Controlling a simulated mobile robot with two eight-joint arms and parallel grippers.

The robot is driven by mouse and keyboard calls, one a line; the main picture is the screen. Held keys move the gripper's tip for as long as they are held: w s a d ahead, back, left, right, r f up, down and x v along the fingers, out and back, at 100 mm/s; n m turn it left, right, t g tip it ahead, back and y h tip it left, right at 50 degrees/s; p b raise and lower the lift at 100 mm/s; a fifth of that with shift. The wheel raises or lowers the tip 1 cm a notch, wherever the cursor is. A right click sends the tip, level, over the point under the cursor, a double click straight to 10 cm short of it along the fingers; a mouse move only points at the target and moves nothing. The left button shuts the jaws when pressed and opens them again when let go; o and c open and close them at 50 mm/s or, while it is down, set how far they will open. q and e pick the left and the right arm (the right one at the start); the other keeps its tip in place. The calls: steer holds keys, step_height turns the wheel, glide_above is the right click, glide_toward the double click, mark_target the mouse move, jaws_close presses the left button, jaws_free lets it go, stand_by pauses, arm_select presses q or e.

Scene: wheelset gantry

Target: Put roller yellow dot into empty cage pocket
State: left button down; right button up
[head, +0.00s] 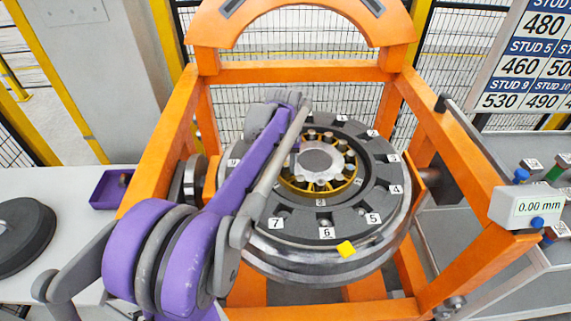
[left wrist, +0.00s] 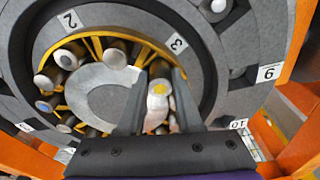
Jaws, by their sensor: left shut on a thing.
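The roller with a yellow dot (left wrist: 158,90) stands between the two dark fingers of my left gripper (left wrist: 157,100) in the left wrist view. The fingers are shut on it, with its dotted end facing the camera. The gripper is over the right part of the yellow cage (left wrist: 93,34). I cannot tell how far the roller sits in a pocket. Several other rollers stand in the cage around the grey hub (left wrist: 100,92). In the head view my left arm reaches over the cage (head: 355,184) and hides its left side. My right gripper is not in view.
A purple tray (head: 107,190) and black disc (head: 22,235) are at left. A gauge (head: 527,207) reads 0.00 mm.

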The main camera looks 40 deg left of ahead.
arm_select(q)
steer(key=shift+f, duration=0.35)
steer(key=c, duration=0.5)
jaws_free()
step_height(320, 180, up, 11)
steer(key=s, duration=0.1)
steer(key=shift+d, duration=0.3)
steer(key=shift+s+f, duration=0.1)
steer(key=shift+f, duration=0.05)
